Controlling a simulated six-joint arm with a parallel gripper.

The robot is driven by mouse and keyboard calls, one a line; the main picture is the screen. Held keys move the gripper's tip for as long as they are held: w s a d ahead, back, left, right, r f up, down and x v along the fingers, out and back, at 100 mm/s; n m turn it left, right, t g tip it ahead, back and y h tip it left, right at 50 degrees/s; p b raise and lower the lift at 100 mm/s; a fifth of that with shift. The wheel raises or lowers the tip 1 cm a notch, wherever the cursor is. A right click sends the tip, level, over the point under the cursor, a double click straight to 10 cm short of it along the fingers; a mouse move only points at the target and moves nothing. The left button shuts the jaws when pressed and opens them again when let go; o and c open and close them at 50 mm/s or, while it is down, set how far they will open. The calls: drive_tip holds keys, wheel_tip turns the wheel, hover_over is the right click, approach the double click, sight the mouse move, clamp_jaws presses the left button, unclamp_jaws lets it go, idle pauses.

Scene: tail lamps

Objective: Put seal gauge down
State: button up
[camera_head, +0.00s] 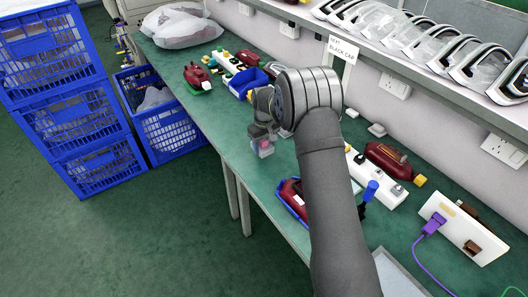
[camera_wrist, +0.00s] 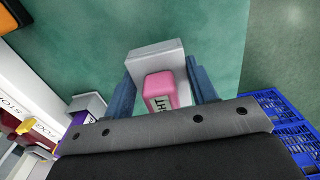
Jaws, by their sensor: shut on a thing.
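The seal gauge (camera_wrist: 168,88) is a grey block with a pink part that bears partly hidden dark lettering. It sits between the two blue-grey fingers of my gripper (camera_wrist: 160,82) in the wrist view, and the gripper is shut on it. In the head view my gripper (camera_head: 262,132) is over the green workbench (camera_head: 226,128), close to its front edge, with the pinkish gauge (camera_head: 264,148) low between the fingers. I cannot tell whether the gauge touches the bench top. The wrist housing hides part of its near side.
A dark red lamp on a blue holder (camera_head: 292,197) lies right of my gripper. A blue bin (camera_head: 243,82) and another red lamp (camera_head: 197,77) are behind and left. A white fixture (camera_head: 374,180) stands right of my arm. Blue crates (camera_head: 70,100) stand on the floor left.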

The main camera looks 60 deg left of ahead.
sight(264, 151)
drive_tip(key=shift+f, duration=1.8)
drive_tip(key=shift+f, duration=0.1)
drive_tip(key=o, duration=1.2)
drive_tip(key=shift+c, duration=0.2)
wheel_tip(264, 151, up, 12)
drive_tip(key=shift+r, duration=0.15)
wheel_tip(264, 151, down, 12)
drive_tip(key=shift+r, duration=1.75)
